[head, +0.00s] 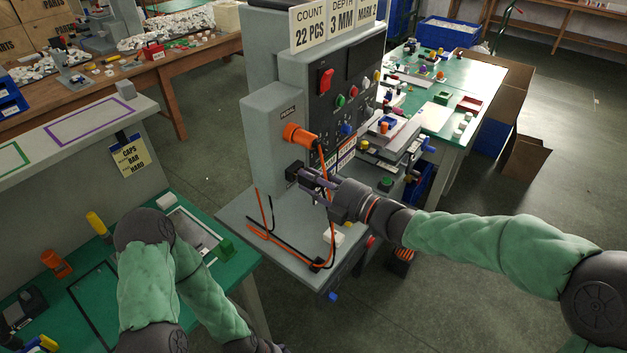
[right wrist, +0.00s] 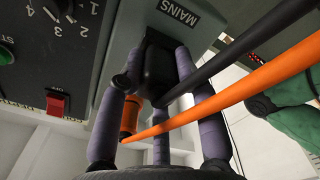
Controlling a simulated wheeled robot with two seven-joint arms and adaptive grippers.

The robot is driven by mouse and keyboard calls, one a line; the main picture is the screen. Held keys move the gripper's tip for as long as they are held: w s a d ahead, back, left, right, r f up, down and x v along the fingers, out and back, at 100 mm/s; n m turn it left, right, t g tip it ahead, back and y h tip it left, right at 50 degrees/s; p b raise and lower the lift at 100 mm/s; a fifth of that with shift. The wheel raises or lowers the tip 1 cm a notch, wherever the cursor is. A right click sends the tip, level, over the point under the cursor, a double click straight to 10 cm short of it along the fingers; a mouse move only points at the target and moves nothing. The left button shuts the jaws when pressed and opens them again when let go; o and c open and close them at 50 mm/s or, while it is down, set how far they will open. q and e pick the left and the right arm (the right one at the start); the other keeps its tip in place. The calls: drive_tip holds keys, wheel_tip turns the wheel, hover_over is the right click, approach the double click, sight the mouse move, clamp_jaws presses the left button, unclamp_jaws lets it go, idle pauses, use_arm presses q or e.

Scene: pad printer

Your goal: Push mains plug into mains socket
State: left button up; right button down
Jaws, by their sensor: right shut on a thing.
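My right gripper (head: 309,179) is at the lower face of the grey box on the pad printer. In the right wrist view its purple-grey fingers (right wrist: 157,78) are shut on the black mains plug (right wrist: 160,68). A black cable runs from the plug toward the upper right. The plug is against or very close to the panel beside the MAINS label (right wrist: 179,14). The dark mains socket (head: 294,171) shows beside the fingertips in the head view. The plug hides the socket's opening in the wrist view, so I cannot tell how deep it sits.
An orange connector (head: 298,135) sits above the gripper on the same box, its orange cable (head: 321,160) hanging past my fingers. Cables lie on the grey base plate (head: 243,219). A control panel with a red switch (head: 326,79) is close by. Green worktables stand left and behind.

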drive_tip(key=shift+w+a, duration=0.2)
drive_tip(key=shift+a, duration=0.1)
idle(0.4)
drive_tip(key=c, duration=0.9)
unclamp_jaws()
drive_tip(key=shift+o, duration=0.6)
drive_tip(key=shift+a, duration=0.1)
drive_tip(key=v, duration=0.6)
drive_tip(key=shift+f, duration=0.1)
